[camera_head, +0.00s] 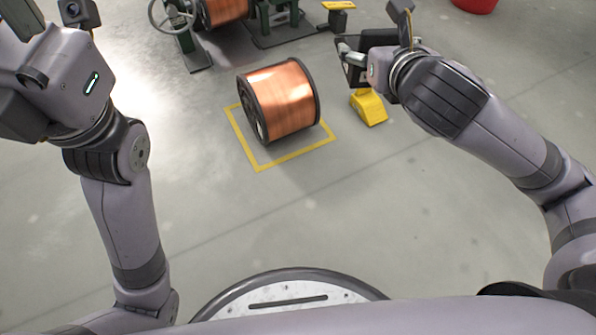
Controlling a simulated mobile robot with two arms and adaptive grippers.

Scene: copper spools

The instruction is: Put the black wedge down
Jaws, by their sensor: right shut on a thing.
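My right gripper (347,55) is in the upper right middle of the head view, above the floor. It is shut on a dark piece at its tip, which I take to be the black wedge (351,72); its outline blends with the dark fingers. A yellow wedge (369,108) lies on the floor just below the gripper in the picture. A copper spool (281,98) with black flanges lies on its side to the left, inside a yellow floor marking. My left arm is at the left; its fingertips are out of view.
A yellow outline (262,165) is marked on the floor around the spool. A green stand (276,22) with another copper spool (222,10) is at the back. A dark object with a yellow top (338,8) stands nearby. A red container (474,4) is at the top right. The front floor is clear.

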